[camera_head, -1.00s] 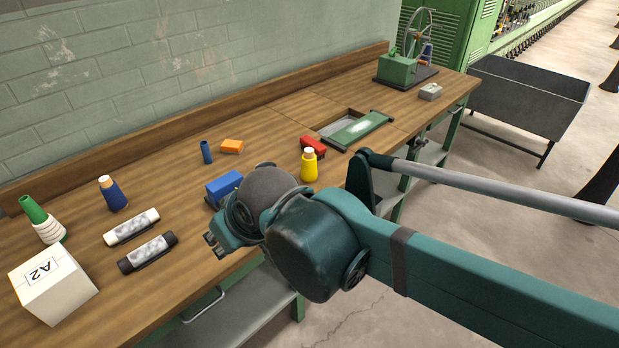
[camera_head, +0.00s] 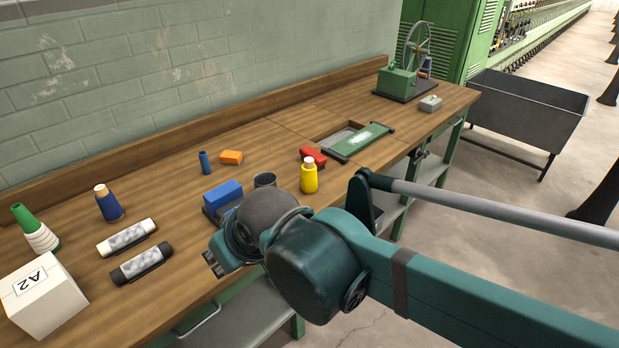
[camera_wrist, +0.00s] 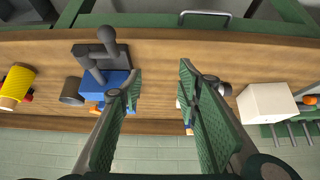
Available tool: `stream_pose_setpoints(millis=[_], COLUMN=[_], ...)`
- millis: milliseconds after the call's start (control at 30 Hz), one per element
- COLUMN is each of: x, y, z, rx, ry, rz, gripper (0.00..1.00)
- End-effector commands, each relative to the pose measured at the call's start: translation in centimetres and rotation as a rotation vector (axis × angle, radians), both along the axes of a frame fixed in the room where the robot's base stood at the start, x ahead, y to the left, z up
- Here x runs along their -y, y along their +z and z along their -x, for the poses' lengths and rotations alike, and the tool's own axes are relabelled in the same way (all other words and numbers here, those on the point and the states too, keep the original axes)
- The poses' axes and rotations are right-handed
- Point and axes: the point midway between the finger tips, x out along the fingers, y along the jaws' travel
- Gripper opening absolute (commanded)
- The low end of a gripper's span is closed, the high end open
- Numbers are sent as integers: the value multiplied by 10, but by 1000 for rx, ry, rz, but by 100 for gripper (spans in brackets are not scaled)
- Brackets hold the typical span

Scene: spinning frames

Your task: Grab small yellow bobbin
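The yellow bobbin (camera_head: 309,177) stands upright on the wooden bench, with a pale top, in front of a red object. It also shows at the far left of the wrist view (camera_wrist: 18,82). My gripper (camera_head: 212,263) is at the bench's front edge, to the left of the bobbin and nearer the camera. In the wrist view my gripper (camera_wrist: 157,82) is open, with its two green pads wide apart and nothing held between them.
Near my gripper are a blue block-like object (camera_head: 222,194) and a grey cup (camera_head: 265,179). A red object (camera_head: 313,154) is close behind the bobbin. A white A2 box (camera_head: 48,305), a green-topped cone (camera_head: 38,232) and a dark blue bobbin (camera_head: 109,205) stand at left.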

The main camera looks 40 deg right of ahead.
Motion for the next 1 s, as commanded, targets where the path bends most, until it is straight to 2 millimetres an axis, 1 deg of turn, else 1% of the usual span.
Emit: stream_pose_setpoints(millis=[300,333,433,800,1000], x=[0,0,0,1,9], y=[0,0,0,1,6], z=[0,0,0,-1,-8], rx=[0,0,0,0,-4], ry=[0,0,0,-2,-25], rz=[0,0,0,0,-1], gripper=[33,36,49,49,49])
